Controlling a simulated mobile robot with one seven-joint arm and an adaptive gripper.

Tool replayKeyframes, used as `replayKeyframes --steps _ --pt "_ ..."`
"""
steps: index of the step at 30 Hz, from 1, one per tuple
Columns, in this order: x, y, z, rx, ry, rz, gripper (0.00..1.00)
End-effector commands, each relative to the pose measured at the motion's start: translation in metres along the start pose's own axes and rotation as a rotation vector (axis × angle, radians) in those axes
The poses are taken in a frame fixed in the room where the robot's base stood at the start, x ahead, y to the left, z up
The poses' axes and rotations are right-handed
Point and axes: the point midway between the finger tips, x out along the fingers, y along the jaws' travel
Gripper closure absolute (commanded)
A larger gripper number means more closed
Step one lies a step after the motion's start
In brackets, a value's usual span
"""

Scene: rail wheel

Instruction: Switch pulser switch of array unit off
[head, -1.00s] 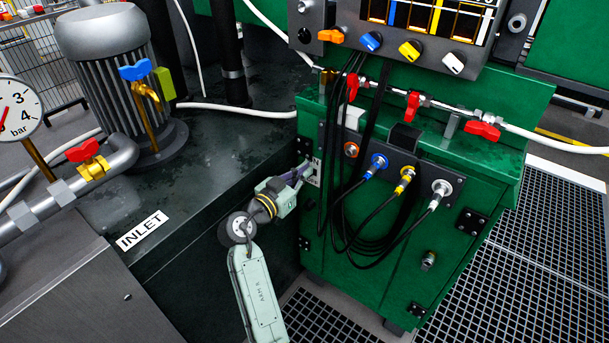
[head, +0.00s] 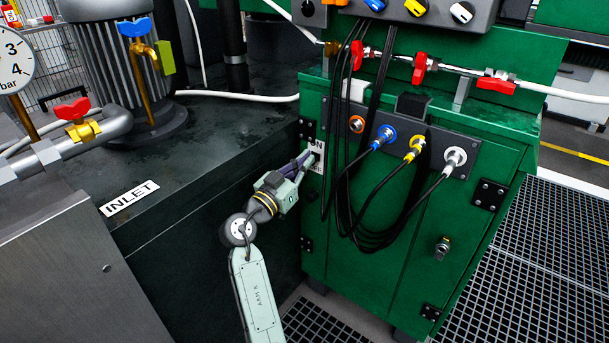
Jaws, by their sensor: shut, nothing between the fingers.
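The array unit is the green cabinet (head: 345,270) in the middle of the head view. On its left front edge is a small white plate (head: 317,146) with black lettering, of which an "N" can be read. My gripper (head: 307,160) is shut and empty, with its fingertips at this plate. It comes in from the lower left. I cannot tell whether the tips touch the plate. The fingers cover part of the plate, and the pulser switch itself cannot be made out, so its position does not show.
Black cables hang from the blue (head: 384,136), yellow (head: 415,147) and white (head: 455,158) connectors, right of my gripper. A dark tank with an INLET label (head: 129,197) stands at left. Red-handled valves (head: 420,68) line the pipe above. Grating (head: 480,290) covers the floor at right.

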Motion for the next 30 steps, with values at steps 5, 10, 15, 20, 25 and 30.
replayKeyframes --steps 5,10,15,20,25,30 --pt "0.001 0.0 -0.01 0.003 0.001 -0.001 1.0" --pt "0.007 0.0 -0.04 0.005 0.003 0.001 1.0" --pt "0.013 0.001 -0.072 0.005 0.002 0.001 1.0" --pt "0.016 0.001 -0.091 0.003 0.001 0.0 1.0" --pt "0.017 0.001 -0.098 0.0 0.0 0.0 1.0" --pt "0.018 0.001 -0.098 0.0 0.0 0.0 1.0"
